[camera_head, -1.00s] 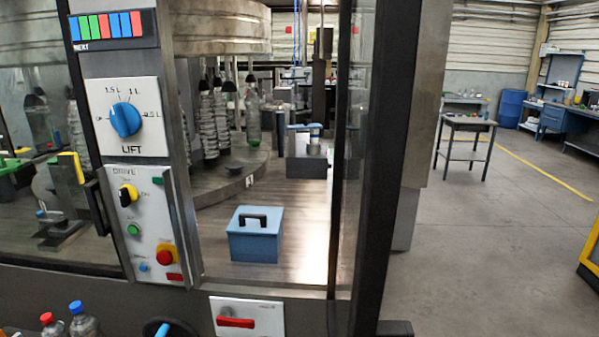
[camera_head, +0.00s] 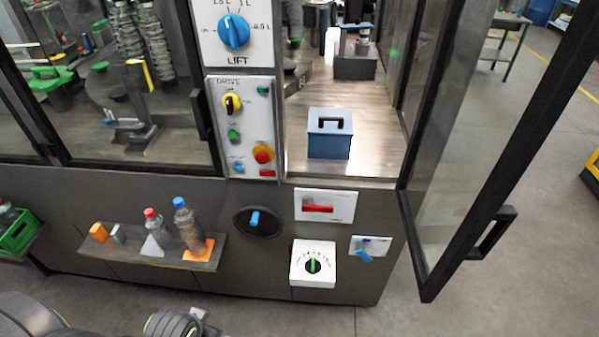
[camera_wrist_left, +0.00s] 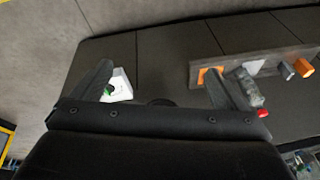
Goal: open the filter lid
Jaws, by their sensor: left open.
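A blue box with a lid and a black bar handle (camera_head: 329,140) stands upright on the wood-look floor inside the machine, behind the open doorway; it seems to be the filter box. Its lid looks shut. My left gripper (camera_wrist_left: 162,88) shows in the left wrist view, its two dark fingers apart with nothing between them. It is over the floor in front of the machine's lower panel and apart from the box. In the head view only part of my arm shows at the bottom left. My right gripper is in neither view.
A glass door (camera_head: 478,140) with a black handle stands open at the right. A control panel (camera_head: 240,128) borders the doorway on the left. A shelf (camera_head: 125,252) with bottles juts out below, and a white dial box (camera_head: 312,263) sits on the front panel.

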